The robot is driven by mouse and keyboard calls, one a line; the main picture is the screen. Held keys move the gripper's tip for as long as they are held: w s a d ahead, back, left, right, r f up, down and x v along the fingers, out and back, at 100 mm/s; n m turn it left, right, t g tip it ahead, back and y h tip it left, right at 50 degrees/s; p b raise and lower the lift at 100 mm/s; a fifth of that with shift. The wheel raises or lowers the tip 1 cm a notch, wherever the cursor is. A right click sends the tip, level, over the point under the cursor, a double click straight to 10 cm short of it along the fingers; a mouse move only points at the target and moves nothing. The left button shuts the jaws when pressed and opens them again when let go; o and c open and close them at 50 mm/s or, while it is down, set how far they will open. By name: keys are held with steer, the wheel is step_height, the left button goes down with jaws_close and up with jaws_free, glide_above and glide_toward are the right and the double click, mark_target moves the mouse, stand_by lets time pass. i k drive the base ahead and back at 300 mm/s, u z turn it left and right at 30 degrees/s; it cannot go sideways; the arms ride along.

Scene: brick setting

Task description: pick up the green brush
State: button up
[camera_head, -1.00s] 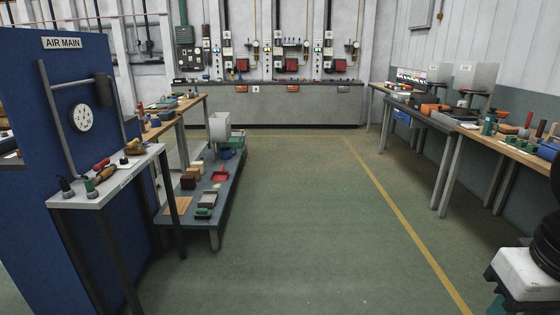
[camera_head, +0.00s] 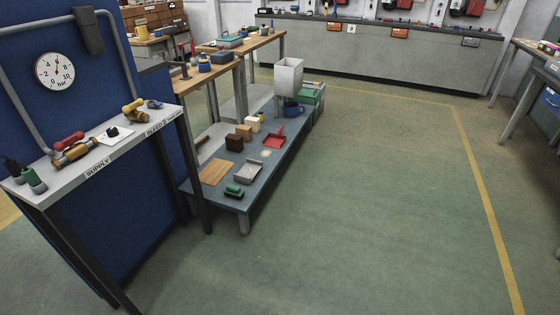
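A small green object (camera_head: 234,190), which looks like the green brush, lies at the near end of a low blue-grey platform (camera_head: 225,200). It has a green top over a darker underside. A grey dustpan-like tray (camera_head: 248,171) lies just behind it, and a flat wooden board (camera_head: 216,173) lies to its left. Nothing covers the green object. My gripper is not in this view.
A high white shelf (camera_head: 50,187) with valves and bottles stands at the left, against a blue panel (camera_head: 110,230). A red dustpan-like item (camera_head: 274,138), blocks and a grey bin (camera_head: 288,75) stand farther back. The green floor (camera_head: 360,220) right of the platform is clear.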

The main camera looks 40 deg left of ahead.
mark_target(233, 191)
steer(key=u, duration=0.15)
steer(key=i, duration=1.9)
steer(key=u, duration=1.2)
steer(key=i, duration=1.3)
steer(key=u, duration=1.4)
steer(key=i, duration=0.5)
steer(key=u, duration=0.15)
